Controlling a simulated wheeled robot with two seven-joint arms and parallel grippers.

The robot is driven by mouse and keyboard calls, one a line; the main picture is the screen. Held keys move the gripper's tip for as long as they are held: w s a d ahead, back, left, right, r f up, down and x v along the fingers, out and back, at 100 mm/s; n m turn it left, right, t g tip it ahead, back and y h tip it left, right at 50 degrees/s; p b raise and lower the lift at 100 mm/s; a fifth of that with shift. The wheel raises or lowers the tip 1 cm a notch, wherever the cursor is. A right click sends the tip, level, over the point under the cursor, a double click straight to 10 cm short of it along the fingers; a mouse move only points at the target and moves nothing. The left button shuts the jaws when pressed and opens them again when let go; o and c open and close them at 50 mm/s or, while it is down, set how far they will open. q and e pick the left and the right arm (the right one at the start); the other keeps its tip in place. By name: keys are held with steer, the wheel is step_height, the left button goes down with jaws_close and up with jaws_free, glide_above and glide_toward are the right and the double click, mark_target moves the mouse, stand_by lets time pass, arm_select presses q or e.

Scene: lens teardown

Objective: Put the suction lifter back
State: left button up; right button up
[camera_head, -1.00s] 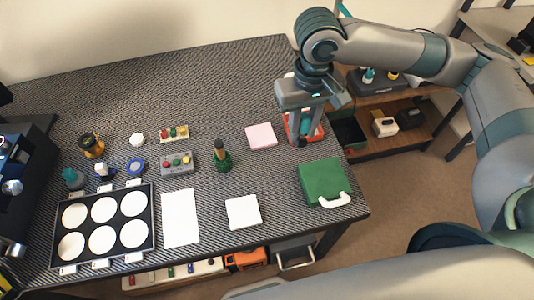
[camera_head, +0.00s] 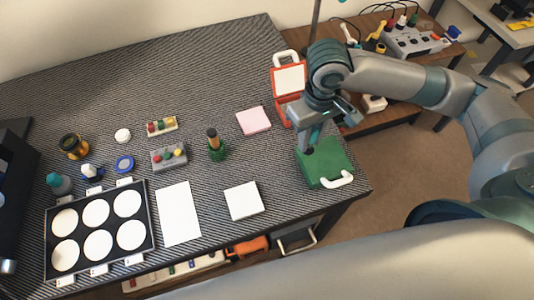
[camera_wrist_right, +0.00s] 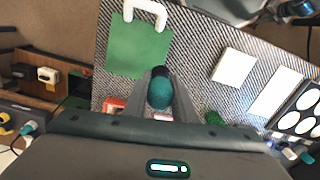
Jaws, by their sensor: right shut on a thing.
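My right gripper (camera_head: 316,128) is over the right part of the bench, by the far edge of the green case (camera_head: 325,163). In the right wrist view its fingers (camera_wrist_right: 161,92) are shut on a teal, round-ended thing with a black end (camera_wrist_right: 160,93), which looks like the suction lifter. In the head view the gripper and wrist hide most of it. The green case is closed, with a white handle, and also shows in the wrist view (camera_wrist_right: 140,47). My left gripper is not in view.
An open red case (camera_head: 288,80) stands behind my right wrist. A pink pad (camera_head: 253,121), a white pad (camera_head: 244,200), a green bottle (camera_head: 216,150) and a tray with white discs (camera_head: 151,225) lie leftward. A wooden side shelf (camera_head: 420,67) holds a grey rack (camera_head: 412,42).

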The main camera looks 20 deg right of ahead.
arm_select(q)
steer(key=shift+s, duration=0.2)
